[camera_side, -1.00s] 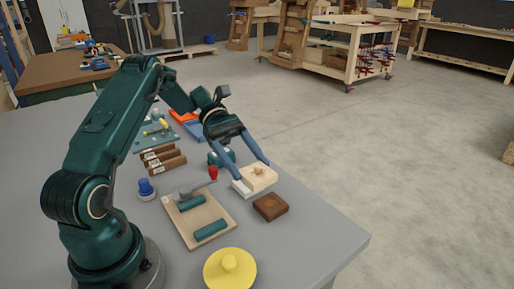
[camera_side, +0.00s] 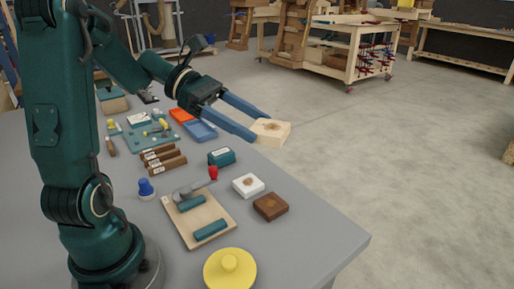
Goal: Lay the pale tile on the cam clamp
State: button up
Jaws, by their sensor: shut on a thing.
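My gripper (camera_side: 260,126) is shut on a pale wooden tile (camera_side: 273,134) with a darker round mark on top. It holds the tile in the air, above and beyond the right side of the grey table. A grey piece with a red-tipped handle (camera_side: 200,186), which looks like the cam clamp, lies at the back edge of a light wooden board (camera_side: 223,214). Two teal bars (camera_side: 210,230) lie on that board. My gripper is well to the upper right of the clamp.
A white tile (camera_side: 248,185) and a dark brown tile (camera_side: 270,206) lie right of the board. A teal box (camera_side: 221,156), brown blocks (camera_side: 163,159), a blue knob (camera_side: 146,187), a yellow lid (camera_side: 230,268) and blue tray (camera_side: 200,131) stand around. The table's right front is bare.

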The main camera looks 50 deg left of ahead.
jog(key=shift+f, duration=0.1)
jog(key=m+g+h, duration=0.2)
jog(key=m+g, duration=0.4)
jog(key=g, duration=0.1)
send_over(286, 223)
notch_tip(286, 223, down, 17)
jog(key=shift+s+r, duration=0.1)
jog(key=shift+r, duration=0.1)
jog(key=shift+f, duration=2.05)
jog(key=o, duration=1.3)
jog(key=shift+f, duration=0.15)
